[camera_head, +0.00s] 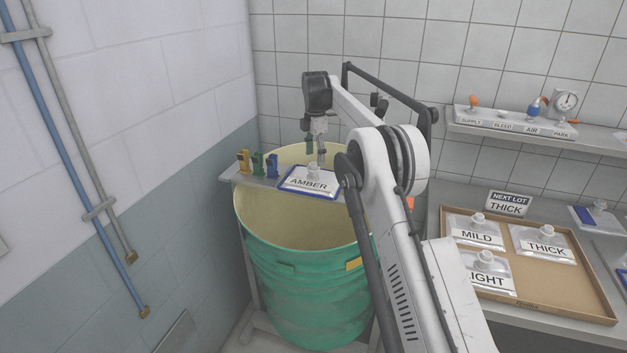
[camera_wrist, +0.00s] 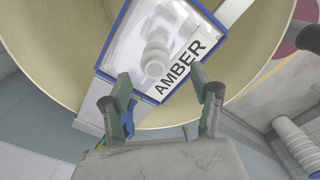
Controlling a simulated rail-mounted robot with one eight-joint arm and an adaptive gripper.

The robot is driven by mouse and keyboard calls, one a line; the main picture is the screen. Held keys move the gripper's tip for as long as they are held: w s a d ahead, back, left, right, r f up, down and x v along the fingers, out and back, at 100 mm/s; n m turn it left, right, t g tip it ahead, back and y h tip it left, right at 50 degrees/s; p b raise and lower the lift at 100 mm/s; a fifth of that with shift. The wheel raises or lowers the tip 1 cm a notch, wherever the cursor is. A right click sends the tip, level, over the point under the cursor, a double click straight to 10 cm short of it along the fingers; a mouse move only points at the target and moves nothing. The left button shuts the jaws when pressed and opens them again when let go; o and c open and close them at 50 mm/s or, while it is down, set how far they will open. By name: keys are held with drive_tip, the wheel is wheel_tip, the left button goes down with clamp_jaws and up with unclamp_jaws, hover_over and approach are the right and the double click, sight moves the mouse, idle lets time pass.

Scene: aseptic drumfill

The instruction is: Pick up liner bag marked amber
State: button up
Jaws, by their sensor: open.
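The liner bag marked AMBER (camera_head: 309,183) lies flat on a narrow shelf across the mouth of the green drum (camera_head: 305,275). It has a blue border and a pale capped spout (camera_head: 313,171). In the wrist view the AMBER bag (camera_wrist: 128,48) fills the upper middle, with its ribbed spout (camera_wrist: 155,60) standing near its centre. My gripper (camera_wrist: 166,100) is open, with its two fingers apart over the label edge of the bag and the spout just beyond the fingertips. In the head view my gripper (camera_head: 321,160) hangs just above the bag, close to the spout. Nothing is between the fingers.
Yellow, green and blue clips (camera_head: 258,163) stand on the shelf left of the bag. At right, a cardboard tray (camera_head: 540,287) holds bags marked MILD, THICK and one partly hidden, reading "IGHT". A sign (camera_head: 508,204) reads NEXT LOT THICK. A wall shelf (camera_head: 520,128) carries valves and a gauge.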

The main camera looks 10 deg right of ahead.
sight(313, 172)
wheel_tip(313, 172, down, 2)
drive_tip(key=shift+f, duration=0.1)
drive_tip(key=f, duration=0.1)
drive_tip(key=f+p, duration=0.1)
drive_tip(key=f, duration=0.2)
drive_tip(key=shift+w+a+f, duration=0.1)
drive_tip(key=shift+w+a, duration=0.15)
drive_tip(key=shift+w, duration=0.1)
drive_tip(key=shift+f, duration=0.5)
drive_tip(key=shift+c, duration=0.4)
clamp_jaws()
